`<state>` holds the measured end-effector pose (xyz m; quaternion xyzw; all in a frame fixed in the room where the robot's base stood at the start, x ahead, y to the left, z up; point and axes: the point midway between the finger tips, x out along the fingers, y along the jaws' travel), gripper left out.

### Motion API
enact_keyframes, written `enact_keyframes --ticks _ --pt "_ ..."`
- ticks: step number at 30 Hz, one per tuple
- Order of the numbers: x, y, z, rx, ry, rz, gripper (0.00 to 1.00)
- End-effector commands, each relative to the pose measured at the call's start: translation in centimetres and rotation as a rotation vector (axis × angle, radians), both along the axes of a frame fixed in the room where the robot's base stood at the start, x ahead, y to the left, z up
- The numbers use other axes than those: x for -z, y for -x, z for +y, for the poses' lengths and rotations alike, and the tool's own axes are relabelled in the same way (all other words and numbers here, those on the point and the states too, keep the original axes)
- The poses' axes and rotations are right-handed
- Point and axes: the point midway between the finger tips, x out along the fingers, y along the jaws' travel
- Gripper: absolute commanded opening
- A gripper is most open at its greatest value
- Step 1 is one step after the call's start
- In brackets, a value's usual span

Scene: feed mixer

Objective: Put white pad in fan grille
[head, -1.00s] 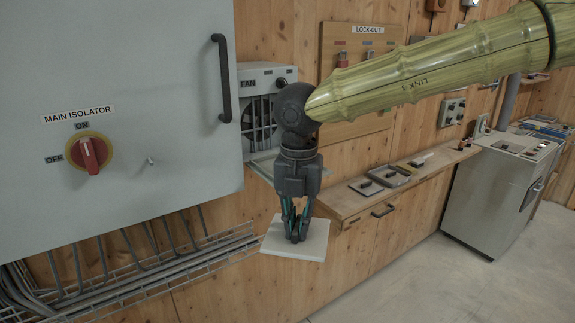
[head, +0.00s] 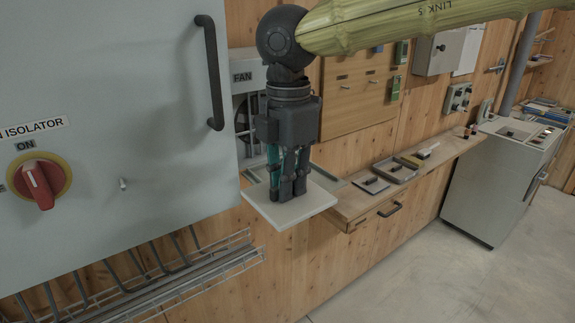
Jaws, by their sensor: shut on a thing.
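The white pad (head: 300,211) is a flat square plate, held roughly level below my gripper. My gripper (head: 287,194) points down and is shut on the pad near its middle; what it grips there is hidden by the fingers. The fan grille (head: 241,112) is in the grey unit marked FAN on the wooden wall, behind my gripper. My gripper and wrist hide most of the grille. A tray-like ledge (head: 255,174) shows at the bottom of the fan unit, partly hidden, just behind the pad. I cannot tell whether the pad touches it.
The grey isolator cabinet (head: 110,100) with a black handle (head: 211,72) stands close at left. A wire cable tray (head: 150,284) runs below it. A wooden shelf (head: 440,158) with several small items is at right, beside a grey machine (head: 495,180). The floor at lower right is clear.

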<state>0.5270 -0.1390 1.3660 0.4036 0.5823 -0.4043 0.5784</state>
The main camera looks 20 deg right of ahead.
Motion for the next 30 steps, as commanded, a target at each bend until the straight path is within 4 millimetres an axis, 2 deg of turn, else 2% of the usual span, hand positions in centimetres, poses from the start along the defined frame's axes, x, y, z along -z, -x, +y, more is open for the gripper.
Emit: enact_keyframes --ticks 5,21,25,30 --pt "-0.1 -2.0 -1.1 0.009 -0.001 0.003 0.00" --pt "0.8 -11.7 -4.5 0.011 0.000 0.002 0.00" --pt "1.1 -13.2 -5.0 0.008 0.000 0.002 0.00" --pt "1.4 -14.1 -5.2 0.007 0.000 0.001 0.00"
